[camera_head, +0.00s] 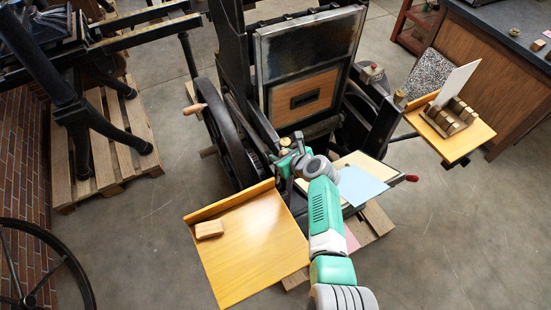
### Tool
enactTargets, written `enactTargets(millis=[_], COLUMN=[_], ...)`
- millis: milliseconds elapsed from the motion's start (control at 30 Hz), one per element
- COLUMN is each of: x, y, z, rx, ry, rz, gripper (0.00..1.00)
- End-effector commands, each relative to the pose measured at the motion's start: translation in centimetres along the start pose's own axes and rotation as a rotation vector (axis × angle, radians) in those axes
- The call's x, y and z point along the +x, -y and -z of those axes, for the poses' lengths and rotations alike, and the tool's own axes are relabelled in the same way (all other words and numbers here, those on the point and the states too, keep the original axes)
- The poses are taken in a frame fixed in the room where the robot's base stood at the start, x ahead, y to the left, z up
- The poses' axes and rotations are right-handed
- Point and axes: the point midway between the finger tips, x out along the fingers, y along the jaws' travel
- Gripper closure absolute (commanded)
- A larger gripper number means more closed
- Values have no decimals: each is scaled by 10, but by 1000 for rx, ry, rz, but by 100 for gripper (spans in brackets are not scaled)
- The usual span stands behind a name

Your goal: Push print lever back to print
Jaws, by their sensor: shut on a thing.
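The black hand press (236,75) stands in the middle, with a framed type bed (305,92) tilted upright. My green and grey arm reaches up from the bottom. My gripper (288,160) is at the press's left side, between the flywheel and the platen. It is shut on what appears to be the print lever, whose small end shows at the jaws (298,137). The fingers and most of the lever are small and partly hidden by the wrist. A light blue sheet (361,186) lies on the platen, right of my arm.
A yellow board (250,245) with a wooden block (209,229) is left of my arm. A flywheel (222,135) with a wooden handle is beside the gripper. A yellow side board (470,138) holds wooden blocks and a white card.

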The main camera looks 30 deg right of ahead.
Motion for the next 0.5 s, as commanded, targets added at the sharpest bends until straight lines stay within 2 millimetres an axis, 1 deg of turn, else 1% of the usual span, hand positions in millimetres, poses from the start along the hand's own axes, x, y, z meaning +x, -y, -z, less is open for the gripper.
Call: enactTargets(millis=[333,367,400,467,500], x=[0,0,0,0,0], y=[1,1,1,1,1], z=[-1,-1,-1,-1,0], rx=[1,1,1,1,1], ry=[-1,-1,-1,-1,-1], rz=[0,0,0,0,0], gripper=[100,66,58,46,46])
